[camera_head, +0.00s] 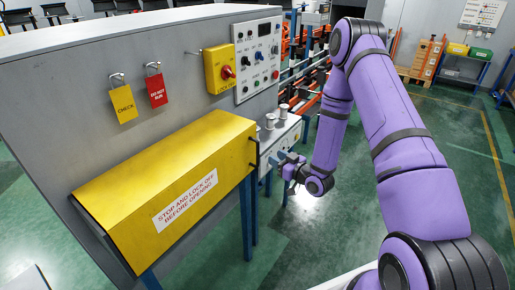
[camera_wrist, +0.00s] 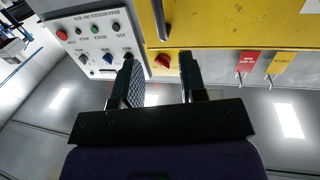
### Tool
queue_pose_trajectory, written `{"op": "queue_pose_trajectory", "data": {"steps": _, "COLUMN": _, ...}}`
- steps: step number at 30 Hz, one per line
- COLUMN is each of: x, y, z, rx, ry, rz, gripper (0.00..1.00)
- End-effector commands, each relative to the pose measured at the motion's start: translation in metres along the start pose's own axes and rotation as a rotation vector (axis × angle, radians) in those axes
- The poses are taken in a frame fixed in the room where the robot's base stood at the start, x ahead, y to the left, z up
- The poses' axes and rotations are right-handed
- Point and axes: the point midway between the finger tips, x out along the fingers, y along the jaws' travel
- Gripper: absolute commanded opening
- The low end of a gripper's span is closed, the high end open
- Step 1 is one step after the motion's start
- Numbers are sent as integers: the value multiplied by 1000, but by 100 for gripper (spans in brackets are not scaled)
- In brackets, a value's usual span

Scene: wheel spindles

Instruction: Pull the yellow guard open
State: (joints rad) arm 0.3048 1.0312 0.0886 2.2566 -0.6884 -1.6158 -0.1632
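The yellow guard (camera_head: 165,185) is a long box-like cover on the grey machine, with a white sign reading "STOP AND LOCK OFF BEFORE OPENING"; it looks closed. A dark bar handle (camera_head: 254,153) stands at its right end. My gripper (camera_head: 284,162) is just right of that handle, apart from it as far as I can tell. In the wrist view the guard (camera_wrist: 240,25) fills the upper right, and a bar handle (camera_wrist: 160,18) shows above the gap between my fingers. My gripper (camera_wrist: 158,75) is open there, with nothing between the fingers.
A yellow lock-off box (camera_head: 220,68) with a red switch and a white control panel (camera_head: 258,58) are above the guard. A yellow tag (camera_head: 123,104) and a red tag (camera_head: 156,90) hang on the machine. Pale cups (camera_head: 270,121) stand behind my gripper.

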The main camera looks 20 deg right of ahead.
Motion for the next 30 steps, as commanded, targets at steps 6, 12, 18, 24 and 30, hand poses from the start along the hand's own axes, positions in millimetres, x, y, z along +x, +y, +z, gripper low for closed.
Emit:
{"op": "queue_pose_trajectory", "data": {"steps": 6, "x": 5, "y": -1, "z": 5, "rx": 11, "ry": 22, "rz": -1, "gripper": 39}}
{"op": "queue_pose_trajectory", "data": {"steps": 12, "x": 34, "y": -2, "z": 4, "rx": 9, "ry": 21, "rz": -2, "gripper": 39}}
{"op": "queue_pose_trajectory", "data": {"steps": 18, "x": 70, "y": -2, "z": 4, "rx": 9, "ry": 20, "rz": -1, "gripper": 39}}
{"op": "queue_pose_trajectory", "data": {"steps": 24, "x": 95, "y": -1, "z": 3, "rx": 10, "ry": 19, "rz": 0, "gripper": 39}}
{"op": "queue_pose_trajectory", "data": {"steps": 30, "x": 105, "y": -1, "z": 3, "rx": 11, "ry": 17, "rz": 0, "gripper": 39}}
